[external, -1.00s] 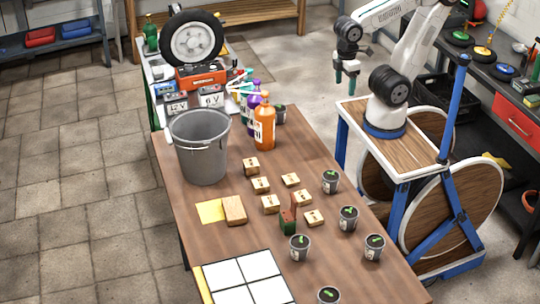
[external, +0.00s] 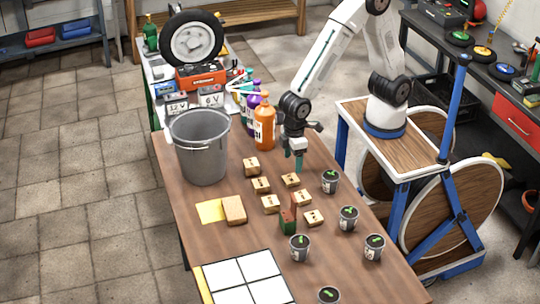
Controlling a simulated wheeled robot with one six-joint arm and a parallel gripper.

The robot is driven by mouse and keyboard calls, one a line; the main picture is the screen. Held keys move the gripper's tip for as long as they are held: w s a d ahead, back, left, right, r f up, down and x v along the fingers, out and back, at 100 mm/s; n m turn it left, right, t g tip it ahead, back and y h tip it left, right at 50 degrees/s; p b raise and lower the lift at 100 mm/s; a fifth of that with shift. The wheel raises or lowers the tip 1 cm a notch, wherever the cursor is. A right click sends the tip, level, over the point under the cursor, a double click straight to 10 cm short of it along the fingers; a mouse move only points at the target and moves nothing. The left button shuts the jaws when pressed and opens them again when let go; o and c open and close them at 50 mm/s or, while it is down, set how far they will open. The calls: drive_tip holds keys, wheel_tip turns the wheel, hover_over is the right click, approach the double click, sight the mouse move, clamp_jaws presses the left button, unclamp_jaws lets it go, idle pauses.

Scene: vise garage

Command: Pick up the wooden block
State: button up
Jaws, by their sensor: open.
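My gripper (external: 299,163) points down over the table, behind and to the right of the plain block. It is open and empty, above and just behind the cube (external: 291,180). The small size of the fingers hides the exact gap and height.
A grey bucket (external: 203,160) stands behind the plain block. An orange bottle (external: 264,122) stands left of my gripper. Several small plant pots (external: 348,218) line the right side. A green and a reddish block (external: 287,222) stand among the cubes. A white-tiled panel (external: 245,278) lies in front.

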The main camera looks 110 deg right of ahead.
sight(291, 178)
drive_tip(key=f, duration=0.7)
drive_tip(key=shift+w+d+f, duration=0.15)
drive_tip(key=shift+w+f, duration=0.1)
drive_tip(key=shift+f, duration=0.05)
drive_tip(key=c, duration=1.1)
